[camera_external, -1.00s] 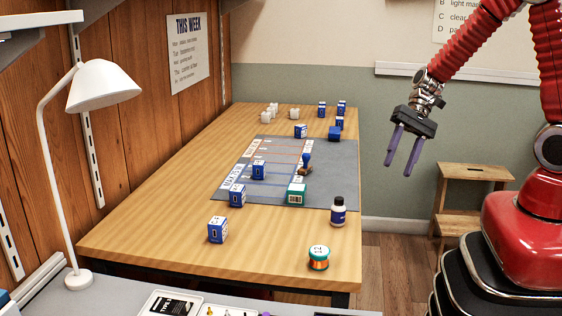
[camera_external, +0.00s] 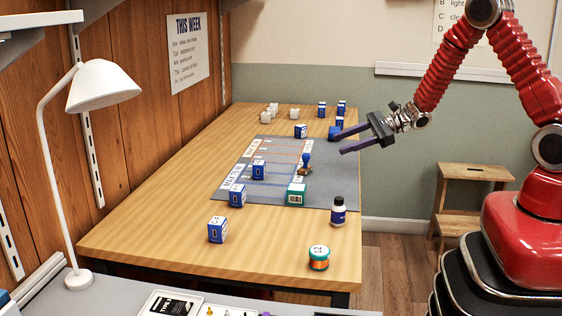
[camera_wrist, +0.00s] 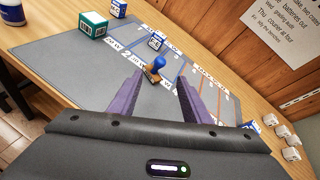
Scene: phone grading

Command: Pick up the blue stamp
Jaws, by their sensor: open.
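The blue stamp (camera_external: 306,159) has a round blue handle on a brown base. It stands upright on the right side of the grey mat (camera_external: 330,171), beside the teal-and-white box (camera_external: 296,194). In the wrist view the stamp (camera_wrist: 159,63) shows just beyond and between the two purple fingers. My gripper (camera_external: 341,142) is open and empty. It is in the air to the right of the stamp, its fingers pointing left toward the mat. In the wrist view my gripper (camera_wrist: 155,92) has a wide gap between its fingers, and nothing is in it.
Several blue-and-white boxes, one of them (camera_external: 217,230) at the near left, stand around the table. White blocks (camera_external: 270,110) sit at the far end. The mat's right part is fairly clear.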

